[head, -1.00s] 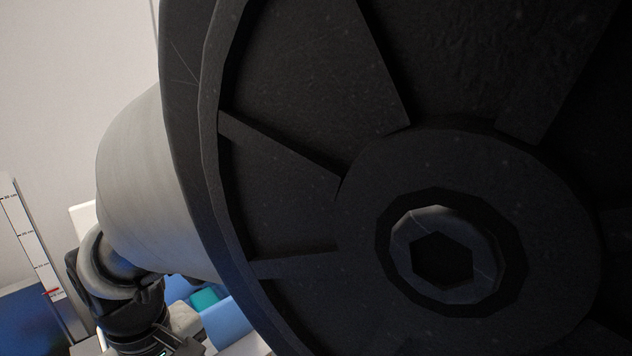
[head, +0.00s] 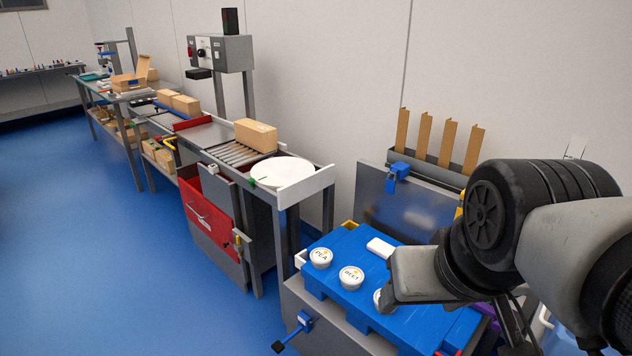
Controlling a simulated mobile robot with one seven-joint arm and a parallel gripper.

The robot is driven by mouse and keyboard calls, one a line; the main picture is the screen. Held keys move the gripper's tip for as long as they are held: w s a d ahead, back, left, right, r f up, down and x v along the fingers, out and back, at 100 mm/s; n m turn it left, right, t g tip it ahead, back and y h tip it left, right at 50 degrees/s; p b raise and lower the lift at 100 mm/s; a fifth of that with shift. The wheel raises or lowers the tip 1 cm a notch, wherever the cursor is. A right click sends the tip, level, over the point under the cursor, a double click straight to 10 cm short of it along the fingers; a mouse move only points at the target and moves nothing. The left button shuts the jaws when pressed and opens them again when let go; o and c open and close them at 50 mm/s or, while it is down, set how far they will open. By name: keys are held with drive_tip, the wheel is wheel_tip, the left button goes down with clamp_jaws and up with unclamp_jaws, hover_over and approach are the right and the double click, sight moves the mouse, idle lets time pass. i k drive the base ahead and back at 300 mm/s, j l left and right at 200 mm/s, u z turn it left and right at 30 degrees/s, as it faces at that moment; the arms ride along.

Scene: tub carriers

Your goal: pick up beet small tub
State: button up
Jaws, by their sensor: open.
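Several small white round tubs stand on a blue carrier (head: 325,285) at the lower middle of the head view. The middle tub (head: 351,277) has a dark-lettered lid that seems to read beet, but the print is too small to be sure. Another tub (head: 321,258) stands to its left, with a shorter label. A third tub (head: 378,297) is partly hidden behind my arm. My gripper (head: 516,328) shows only in part as dark slim pieces below my wrist, at the lower right. It is open, to the right of the tubs and apart from them.
A white flat block (head: 381,247) lies at the carrier's back. A grey panel with upright brown strips (head: 424,139) stands behind. A roller conveyor with a cardboard box (head: 256,135) and a white disc (head: 281,172) runs left. Blue floor (head: 90,240) is open at left.

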sight(352, 278)
drive_tip(key=j+z, duration=0.15)
drive_tip(key=j, duration=0.5)
drive_tip(key=k+j+z, duration=0.2)
drive_tip(key=j, duration=0.5)
drive_tip(key=i+j+z, duration=0.15)
drive_tip(key=j, duration=0.2)
drive_tip(key=i+j+z, duration=0.15)
drive_tip(key=j, duration=0.2)
drive_tip(key=j+z, duration=0.15)
drive_tip(key=j, duration=0.2)
drive_tip(key=i+j+z, duration=0.3)
drive_tip(key=i+j, duration=0.3)
drive_tip(key=i+l, duration=0.05)
drive_tip(key=i, duration=0.05)
